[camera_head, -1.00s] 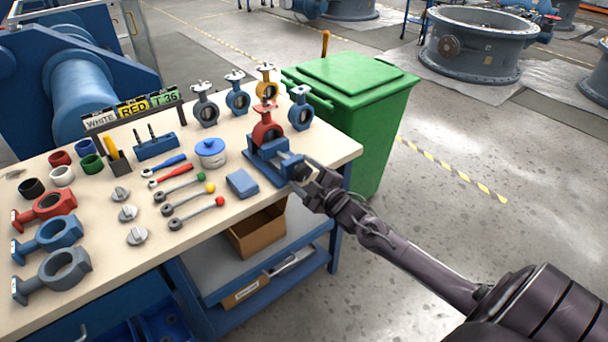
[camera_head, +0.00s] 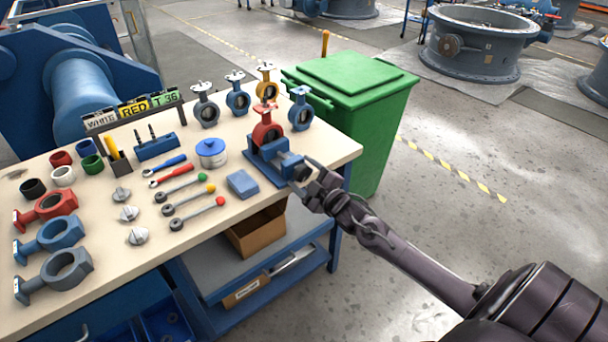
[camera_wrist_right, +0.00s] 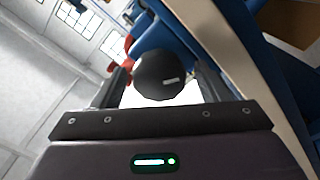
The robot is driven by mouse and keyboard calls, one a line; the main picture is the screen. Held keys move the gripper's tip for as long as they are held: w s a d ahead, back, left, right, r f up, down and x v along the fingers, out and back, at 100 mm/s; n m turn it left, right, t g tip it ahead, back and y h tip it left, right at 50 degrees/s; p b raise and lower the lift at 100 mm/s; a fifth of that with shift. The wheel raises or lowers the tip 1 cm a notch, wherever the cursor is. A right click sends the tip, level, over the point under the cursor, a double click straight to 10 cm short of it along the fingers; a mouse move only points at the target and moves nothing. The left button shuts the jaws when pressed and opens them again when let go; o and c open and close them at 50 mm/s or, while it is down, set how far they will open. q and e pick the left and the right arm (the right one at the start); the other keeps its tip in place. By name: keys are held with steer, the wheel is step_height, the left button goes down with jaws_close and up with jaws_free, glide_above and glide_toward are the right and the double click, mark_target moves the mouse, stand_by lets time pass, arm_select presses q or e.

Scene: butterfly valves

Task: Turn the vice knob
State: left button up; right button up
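The blue vice (camera_head: 268,168) stands at the right corner of the workbench, with a red butterfly valve (camera_head: 266,132) set upright in it. The vice knob (camera_wrist_right: 158,75) shows in the right wrist view as a dark round ball with a small light mark. My right gripper (camera_head: 304,174) is at the right end of the vice, beyond the bench edge. In the wrist view its two fingers (camera_wrist_right: 162,88) stand on either side of the knob, with a narrow gap visible on each side. The knob is mostly hidden by the gripper in the head view. My left gripper is out of view.
On the workbench (camera_head: 110,220) stand more valves, a blue-lidded pot (camera_head: 211,152), a blue block (camera_head: 242,184) and several tools. A green bin (camera_head: 365,110) stands close behind the right gripper. Open floor lies to the right.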

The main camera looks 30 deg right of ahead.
steer(key=s, duration=0.7)
steer(key=shift+s+d, duration=0.3)
steer(key=shift+s, duration=0.1)
stand_by(0.4)
steer(key=s+d+f+m+g+h+p, duration=0.15)
steer(key=s+f+m+g, duration=0.35)
steer(key=f, duration=0.9)
steer(key=s+f+m+g+h, duration=0.1)
steer(key=s+f+g+h, duration=0.15)
steer(key=s+f, duration=0.9)
steer(key=s+a+f+g, duration=0.3)
steer(key=s+a+f, duration=0.2)
steer(key=s+f, duration=0.2)
steer(key=s+a+f+m+g+y+p, duration=0.1)
steer(key=s+a+f+g, duration=0.2)
steer(key=s+a+f, duration=0.3)
steer(key=s+a+f+m+g+y, duration=0.1)
steer(key=s+a+f+g, duration=0.2)
steer(key=s, duration=1.1)
steer(key=a+f, duration=0.3)
steer(key=f, duration=0.3)
steer(key=shift+a+f, duration=0.15)
steer(key=shift+f, duration=0.05)
